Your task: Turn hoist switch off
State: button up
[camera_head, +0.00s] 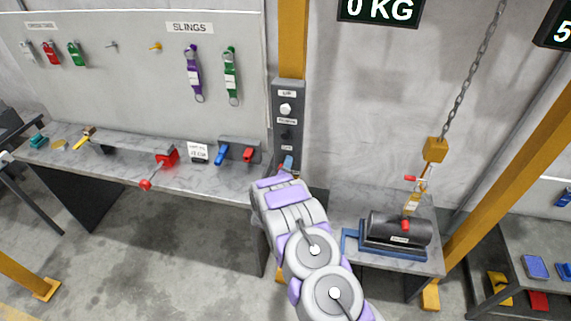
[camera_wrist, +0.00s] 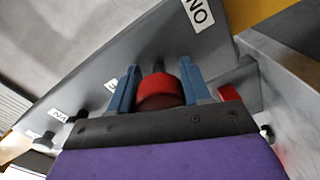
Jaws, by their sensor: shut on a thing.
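A grey control box (camera_head: 288,125) is mounted on the yellow post, with small white labels, a white knob (camera_head: 286,109) and a dark knob (camera_head: 286,134). My gripper (camera_head: 288,163) is at the lower part of this box and hides what is there in the head view. In the wrist view, its two blue fingers (camera_wrist: 158,88) are shut on a red knob (camera_wrist: 160,88), one on each side. The grey panel behind (camera_wrist: 165,45) has a label that reads ON upside down (camera_wrist: 198,13). The knob's exact setting cannot be told.
A workbench (camera_head: 110,165) with tools stands at left, below a board of slings (camera_head: 193,73). At right, a black barrel (camera_head: 400,230) lies in a blue cradle under the hoist chain (camera_head: 470,70) and yellow hook block (camera_head: 434,150). A display (camera_head: 380,9) reads 0 KG.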

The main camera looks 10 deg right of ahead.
jog(key=shift+a+f+n+p, duration=0.15)
jog(key=shift+n+p, duration=0.25)
jog(key=shift+n, duration=0.8)
jog(key=shift+s+f, duration=0.1)
jog(key=o, duration=1)
jog(key=v, duration=1.7)
jog(key=shift+a, duration=0.2)
